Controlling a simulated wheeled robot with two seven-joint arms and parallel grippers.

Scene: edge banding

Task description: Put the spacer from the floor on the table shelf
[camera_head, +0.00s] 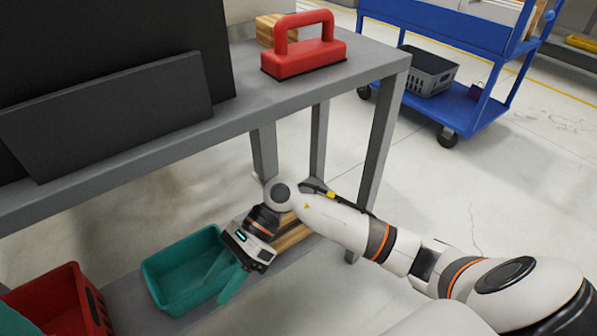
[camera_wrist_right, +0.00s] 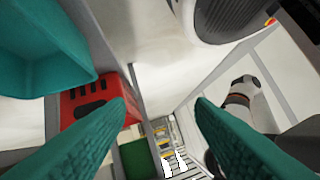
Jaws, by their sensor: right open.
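My right gripper (camera_head: 222,279) reaches in over the table's lower shelf (camera_head: 127,295), beside the teal bin. Its teal fingers are apart, and nothing shows between them in the right wrist view (camera_wrist_right: 162,108). A light wooden piece (camera_head: 292,236) lies on the lower shelf just behind the gripper, partly hidden by my wrist. I cannot tell whether it is the spacer. No spacer is clearly visible on the floor (camera_head: 440,190). The grey tabletop (camera_head: 335,75) is above the gripper.
The teal bin (camera_head: 160,262) and a red crate (camera_head: 60,285) stand at lower left. A red-handled tool (camera_head: 310,55) and a wooden block (camera_head: 265,28) are on the tabletop. A table leg (camera_head: 378,140) stands behind my arm. A blue cart (camera_head: 440,35) is at back right.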

